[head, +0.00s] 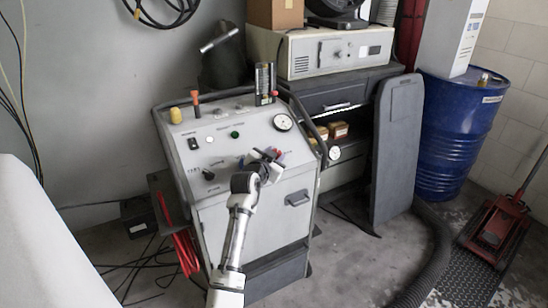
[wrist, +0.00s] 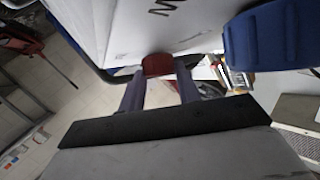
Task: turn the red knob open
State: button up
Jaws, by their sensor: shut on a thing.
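The red knob (wrist: 157,65) shows in the wrist view on the pale panel face. It sits between the two fingertips of my gripper (wrist: 160,70), which is shut on it. The fingers hide part of its sides, and I cannot tell how far it is turned. In the head view my gripper (head: 268,158) is at the right part of the grey console's (head: 230,150) sloped panel, below the round gauge (head: 283,122). The arm and gripper largely cover the knob there, leaving small red and blue bits.
A blue knob (wrist: 262,40) is right of the red one in the wrist view. The console panel also bears a black dial (head: 208,174) and a yellow knob (head: 175,115). A dark upright board (head: 397,150), a blue drum (head: 455,130) and a red floor jack (head: 498,225) stand at the right.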

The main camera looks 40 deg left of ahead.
jog(key=o, duration=1)
jog(key=b+v, duration=0.3)
jog(key=v, duration=1)
jog(key=shift+s+d, duration=0.2)
jog(key=shift+s, duration=0.2)
